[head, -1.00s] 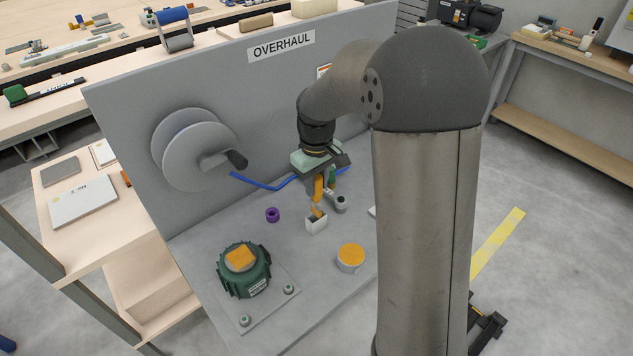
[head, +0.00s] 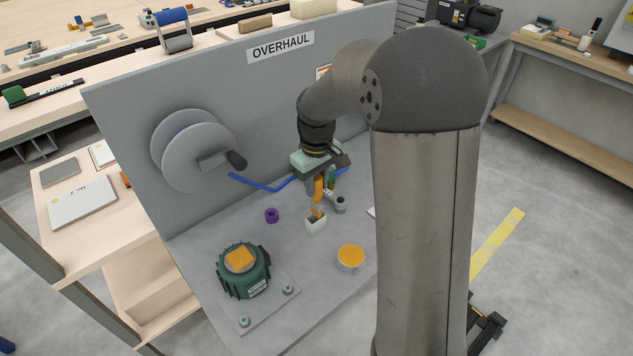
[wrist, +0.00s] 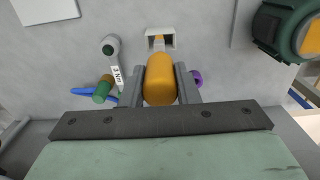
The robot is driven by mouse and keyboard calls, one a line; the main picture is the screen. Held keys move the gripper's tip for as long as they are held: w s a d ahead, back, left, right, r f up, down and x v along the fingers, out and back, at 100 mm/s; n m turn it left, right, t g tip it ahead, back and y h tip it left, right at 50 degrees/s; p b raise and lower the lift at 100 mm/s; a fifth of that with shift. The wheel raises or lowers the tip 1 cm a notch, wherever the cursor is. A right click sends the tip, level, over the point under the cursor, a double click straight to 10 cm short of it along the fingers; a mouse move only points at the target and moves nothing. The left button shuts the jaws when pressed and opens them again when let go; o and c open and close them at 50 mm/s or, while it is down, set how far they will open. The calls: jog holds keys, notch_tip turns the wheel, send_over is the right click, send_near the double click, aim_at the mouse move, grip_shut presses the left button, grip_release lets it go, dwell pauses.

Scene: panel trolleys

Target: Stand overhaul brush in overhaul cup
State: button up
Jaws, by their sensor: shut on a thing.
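The brush (head: 318,190) has a thick orange handle and a narrower orange lower part. My gripper (wrist: 160,85) is shut on the handle, which lies between its two grey fingers in the wrist view. The cup is a small white square holder (head: 316,224) on the grey bench, directly below the brush; it also shows in the wrist view (wrist: 168,41). The brush's lower end is at the cup's mouth and appears to reach into it. How deep it sits, and whether it touches the bottom, I cannot tell. The brush looks close to upright in the head view.
A round tin with an orange top (head: 351,258) stands in front of the cup. A green housing (head: 243,272) sits on a plate at left. A purple ring (head: 271,215) lies behind-left. A grey tool marked 3 Nm (wrist: 112,60) and a green-orange tool (wrist: 103,89) are close beside my gripper.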

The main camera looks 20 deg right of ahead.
jog(key=shift+f+b, duration=0.4)
jog(key=shift+f, duration=0.1)
jog(key=shift+r, duration=0.15)
jog(key=shift+r+p, duration=0.4)
jog(key=shift+a, duration=0.1)
dwell(0.6)
jog(key=shift+f+b, duration=0.35)
jog(key=shift+f, duration=0.15)
dwell(0.7)
jog(key=shift+r, duration=0.15)
jog(key=shift+r+p, duration=0.35)
